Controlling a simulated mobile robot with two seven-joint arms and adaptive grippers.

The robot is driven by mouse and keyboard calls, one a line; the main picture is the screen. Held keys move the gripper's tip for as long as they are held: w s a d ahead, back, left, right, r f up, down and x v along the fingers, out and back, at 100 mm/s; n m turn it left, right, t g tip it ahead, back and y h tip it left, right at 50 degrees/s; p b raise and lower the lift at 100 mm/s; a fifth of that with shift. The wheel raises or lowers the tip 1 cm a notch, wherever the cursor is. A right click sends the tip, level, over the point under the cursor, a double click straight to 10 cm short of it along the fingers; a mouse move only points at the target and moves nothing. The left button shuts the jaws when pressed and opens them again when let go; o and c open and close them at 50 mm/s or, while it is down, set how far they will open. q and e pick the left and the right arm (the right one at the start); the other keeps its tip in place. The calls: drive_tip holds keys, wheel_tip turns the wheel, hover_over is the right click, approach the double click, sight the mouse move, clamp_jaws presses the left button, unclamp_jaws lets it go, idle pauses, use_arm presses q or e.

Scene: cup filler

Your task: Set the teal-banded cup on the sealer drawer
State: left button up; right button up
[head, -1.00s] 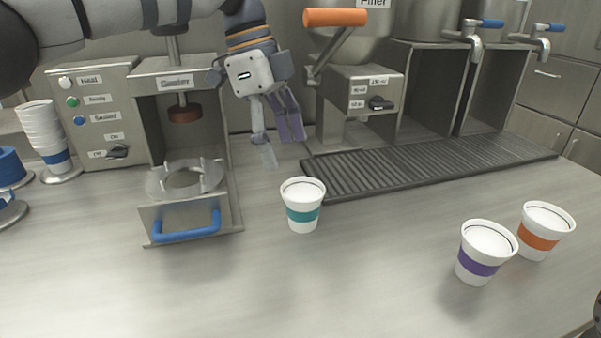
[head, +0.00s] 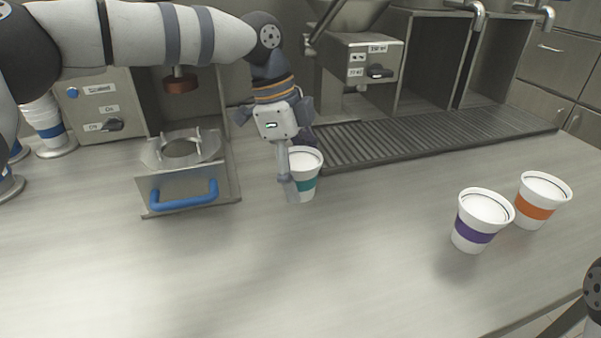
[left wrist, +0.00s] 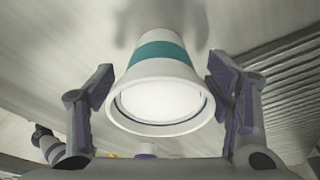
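The teal-banded cup (head: 306,176) stands upright on the counter, in front of the left end of the dark drip grate. My left gripper (head: 296,178) is at the cup and partly hides it in the head view. In the left wrist view the cup (left wrist: 160,82) is between the two open fingers (left wrist: 160,98), with a gap showing on each side. The sealer drawer (head: 183,180) is pulled out to the left, with a clear ring holder (head: 150,155) on top and a blue handle (head: 184,196).
A purple-banded cup (head: 480,222) and an orange-banded cup (head: 540,200) stand at the right. The drip grate (head: 430,138) runs behind. Stacked cups (head: 45,122) stand at the far left. The front counter is clear.

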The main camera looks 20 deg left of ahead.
use_arm(q)
drive_tip(key=c, duration=1.2)
